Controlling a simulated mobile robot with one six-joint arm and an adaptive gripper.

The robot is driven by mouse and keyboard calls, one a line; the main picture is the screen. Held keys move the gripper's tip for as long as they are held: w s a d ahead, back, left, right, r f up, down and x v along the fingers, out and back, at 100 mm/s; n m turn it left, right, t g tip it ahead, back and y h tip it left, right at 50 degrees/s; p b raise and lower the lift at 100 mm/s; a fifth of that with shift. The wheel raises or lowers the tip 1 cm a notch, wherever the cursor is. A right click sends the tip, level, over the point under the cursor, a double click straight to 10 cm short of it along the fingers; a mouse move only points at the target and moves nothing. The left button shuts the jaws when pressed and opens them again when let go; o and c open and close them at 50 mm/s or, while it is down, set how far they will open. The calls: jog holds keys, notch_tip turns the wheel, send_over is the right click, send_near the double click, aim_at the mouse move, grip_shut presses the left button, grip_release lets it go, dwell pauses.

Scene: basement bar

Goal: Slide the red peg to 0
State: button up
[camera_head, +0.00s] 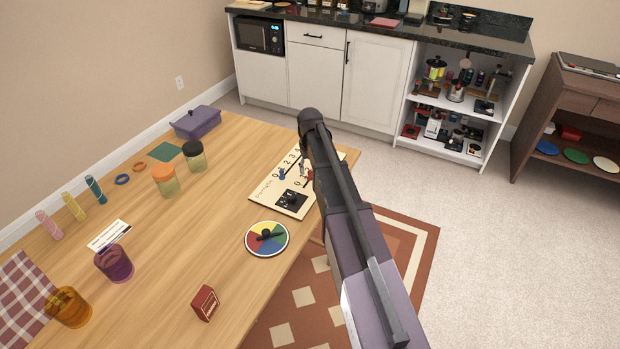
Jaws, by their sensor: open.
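A cream board (263,196) lies on the wooden table near its right edge. It carries printed numbers, dark slots and a black square part (291,199) at its near end. A blue peg (282,174) stands on the left track, close to a 0. A small red piece, apparently the red peg (310,175), shows on the right track beside my arm. My gripper (304,168) is over the board's right side, at or very near the red peg. My arm hides most of it and part of the board. I cannot tell whether the fingers touch the peg.
A coloured spinner disc (267,239) lies in front of the board. A red box (205,303), jars (166,182), a purple cup (113,263) and an orange cup (69,307) stand to the left. A purple container (196,122) is at the back. The middle of the table is clear.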

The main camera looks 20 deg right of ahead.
jog(key=shift+f+b, duration=0.8)
jog(key=shift+f, duration=0.35)
grip_shut()
